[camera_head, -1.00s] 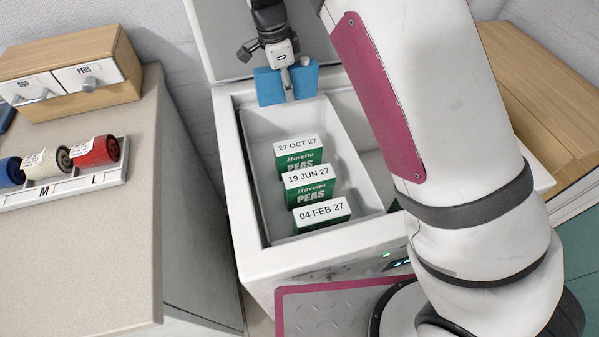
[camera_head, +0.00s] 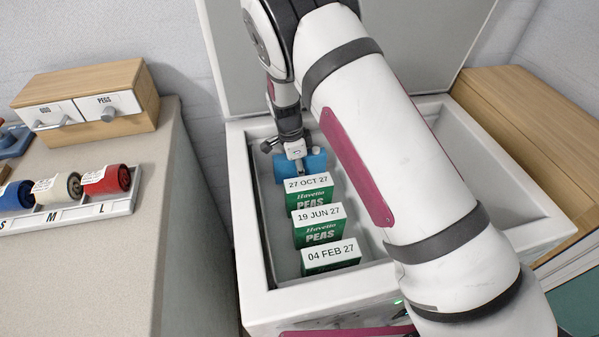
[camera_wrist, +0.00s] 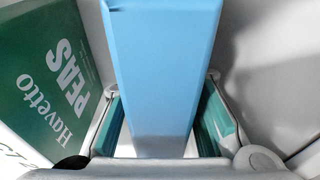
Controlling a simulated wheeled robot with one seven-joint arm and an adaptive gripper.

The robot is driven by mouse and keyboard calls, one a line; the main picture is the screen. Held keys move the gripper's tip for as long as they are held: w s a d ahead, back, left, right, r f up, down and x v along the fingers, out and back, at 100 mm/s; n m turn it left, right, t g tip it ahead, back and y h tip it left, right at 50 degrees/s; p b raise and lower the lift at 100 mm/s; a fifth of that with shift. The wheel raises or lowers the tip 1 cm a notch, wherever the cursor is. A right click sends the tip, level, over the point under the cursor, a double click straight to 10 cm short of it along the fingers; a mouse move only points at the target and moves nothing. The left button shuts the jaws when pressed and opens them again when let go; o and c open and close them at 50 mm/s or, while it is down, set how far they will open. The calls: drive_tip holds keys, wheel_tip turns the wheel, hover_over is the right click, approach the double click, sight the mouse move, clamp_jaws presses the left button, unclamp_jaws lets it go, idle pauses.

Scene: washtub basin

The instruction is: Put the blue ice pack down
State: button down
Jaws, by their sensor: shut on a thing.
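The blue ice pack (camera_head: 318,162) is inside the white chest freezer, at the far end of the left compartment, behind the row of pea boxes. It also fills the middle of the wrist view (camera_wrist: 162,70). My gripper (camera_head: 300,168) is shut on it from above, with a finger on each side in the wrist view (camera_wrist: 165,125). The pack's lower part is hidden in the head view, so I cannot tell whether it touches the compartment floor. The nearest pea box, "27 OCT 27" (camera_head: 309,198), stands just in front of it.
Two more pea boxes, "19 JUN 27" (camera_head: 319,229) and "04 FEB 27" (camera_head: 331,260), stand nearer in the same compartment. The freezer rim (camera_head: 256,250) surrounds them. My arm covers part of the right compartment. A counter (camera_head: 90,260) with rolls stands left.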

drive_tip(key=shift+f, duration=0.75)
drive_tip(key=shift+f, duration=0.1)
drive_tip(key=c, duration=1.5)
unclamp_jaws()
drive_tip(key=shift+f, duration=0.1)
drive_tip(key=shift+c, duration=0.2)
